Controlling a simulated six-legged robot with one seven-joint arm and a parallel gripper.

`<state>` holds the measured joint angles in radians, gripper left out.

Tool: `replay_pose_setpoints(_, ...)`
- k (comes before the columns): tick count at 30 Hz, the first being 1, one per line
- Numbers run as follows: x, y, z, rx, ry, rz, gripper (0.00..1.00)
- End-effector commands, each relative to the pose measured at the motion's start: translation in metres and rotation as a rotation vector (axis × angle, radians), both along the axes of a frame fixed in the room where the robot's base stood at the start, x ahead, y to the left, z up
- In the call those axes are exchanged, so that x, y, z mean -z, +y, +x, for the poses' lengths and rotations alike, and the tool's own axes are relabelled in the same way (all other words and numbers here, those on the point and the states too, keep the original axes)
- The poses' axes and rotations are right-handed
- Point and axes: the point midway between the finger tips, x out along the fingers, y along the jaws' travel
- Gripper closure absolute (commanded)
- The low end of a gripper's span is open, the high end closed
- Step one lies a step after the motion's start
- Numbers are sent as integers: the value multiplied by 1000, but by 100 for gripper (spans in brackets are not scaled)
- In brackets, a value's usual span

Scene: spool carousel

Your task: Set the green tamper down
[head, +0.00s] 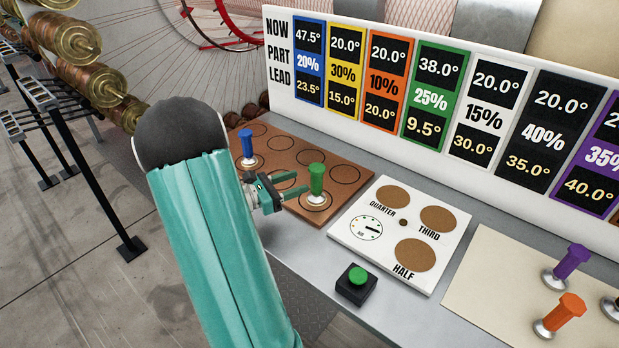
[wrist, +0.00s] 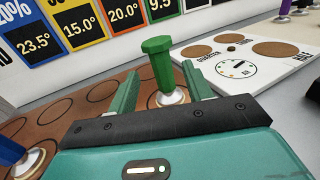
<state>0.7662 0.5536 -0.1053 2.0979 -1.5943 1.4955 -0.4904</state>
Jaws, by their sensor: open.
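The green tamper (head: 317,180) stands upright on a ringed spot of the brown board (head: 299,206), near its right front corner. It also shows in the wrist view (wrist: 160,62), between and just beyond my fingers. My gripper (head: 296,188) is open, with its two green fingers apart on either side of the tamper. In the wrist view my gripper (wrist: 172,85) shows a gap between each finger and the tamper's handle. The tamper's metal foot rests on the board; its lower edge is partly hidden by my gripper body in the wrist view.
A blue tamper (head: 247,146) stands on the same board to the left. A white panel (head: 381,262) with cork circles and a dial lies to the right. A green button (head: 358,276) sits in front. Purple (head: 569,262) and orange (head: 562,312) tampers stand at right.

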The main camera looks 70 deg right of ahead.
Motion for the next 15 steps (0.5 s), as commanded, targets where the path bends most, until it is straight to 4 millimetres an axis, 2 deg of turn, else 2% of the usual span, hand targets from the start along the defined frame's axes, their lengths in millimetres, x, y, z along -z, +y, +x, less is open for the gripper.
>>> replay_pose_setpoints(1,0,8,10,-5,-1,1,50)
replay_pose_setpoints(6,0,27,28,-2,-1,1,50)
replay_pose_setpoints(15,0,35,36,1,0,0,50)
